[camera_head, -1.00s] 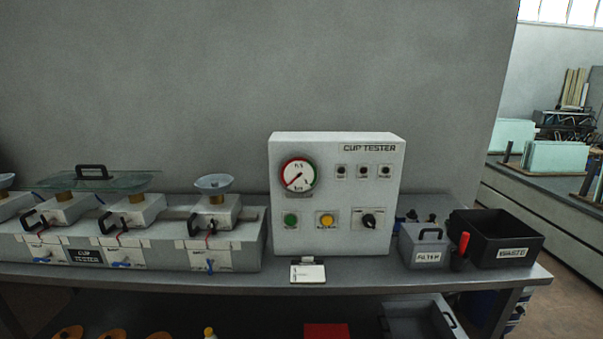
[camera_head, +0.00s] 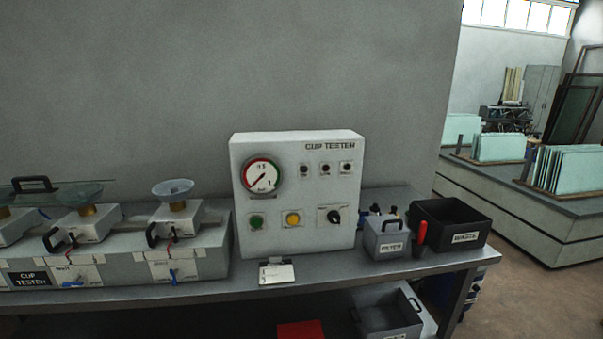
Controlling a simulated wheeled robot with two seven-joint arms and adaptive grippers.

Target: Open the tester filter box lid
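The filter box (camera_head: 387,241) is a small grey box with a white label on its front. It stands on the bench right of the white cup tester panel (camera_head: 297,192). Its lid (camera_head: 388,226) is shut, with a dark handle on top. Neither my left nor my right gripper is in view.
A black waste bin (camera_head: 466,238) stands close to the right of the filter box, with a red-handled object (camera_head: 421,233) between them. Cup test stations (camera_head: 172,240) fill the bench at left. A small card (camera_head: 277,273) lies at the front edge. A grey tray (camera_head: 388,318) sits below the bench.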

